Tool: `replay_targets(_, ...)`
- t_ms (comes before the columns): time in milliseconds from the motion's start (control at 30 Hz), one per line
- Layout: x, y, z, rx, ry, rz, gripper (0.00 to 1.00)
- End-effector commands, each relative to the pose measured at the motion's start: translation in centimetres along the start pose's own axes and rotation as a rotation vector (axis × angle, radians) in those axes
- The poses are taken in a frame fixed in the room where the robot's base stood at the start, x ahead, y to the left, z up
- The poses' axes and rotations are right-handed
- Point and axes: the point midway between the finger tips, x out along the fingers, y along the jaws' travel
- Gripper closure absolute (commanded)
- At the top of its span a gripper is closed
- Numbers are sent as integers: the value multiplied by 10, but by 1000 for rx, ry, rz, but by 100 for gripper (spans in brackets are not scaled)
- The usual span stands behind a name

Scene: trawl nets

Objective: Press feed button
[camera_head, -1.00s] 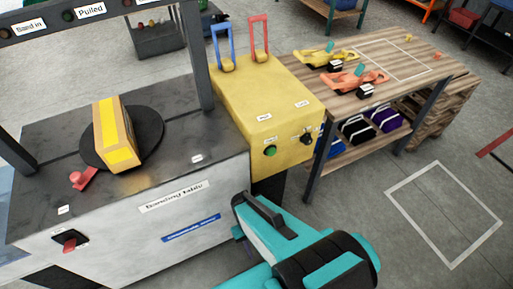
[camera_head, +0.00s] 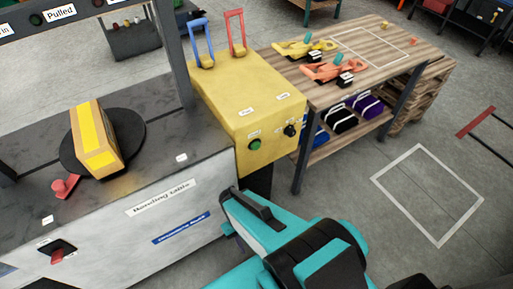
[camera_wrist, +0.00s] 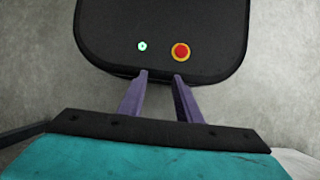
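A green button (camera_head: 255,144) sits on the front face of the yellow box (camera_head: 225,92) in the head view, with a small white label above it that is too small to read surely. A black knob (camera_head: 291,130) is to its right on the same face. My gripper (camera_wrist: 161,75) shows in the wrist view with two purple fingers apart and nothing between them. In the head view it is mostly hidden behind my teal arm, which is below and in front of the yellow box. No finger is seen touching the green button.
Blue and red handles (camera_head: 235,32) rise from the box. A wooden workbench (camera_head: 385,62) with tools stands right.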

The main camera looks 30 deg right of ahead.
Motion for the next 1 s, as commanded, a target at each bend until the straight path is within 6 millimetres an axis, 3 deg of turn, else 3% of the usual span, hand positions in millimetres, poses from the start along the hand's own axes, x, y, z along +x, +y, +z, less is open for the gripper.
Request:
replay_targets(67, 0, 0, 0, 0, 0, 0, 69)
replay_targets(267, 0, 0, 0, 0, 0, 0, 100)
replay_targets(1000, 0, 0, 0, 0, 0, 0, 100)
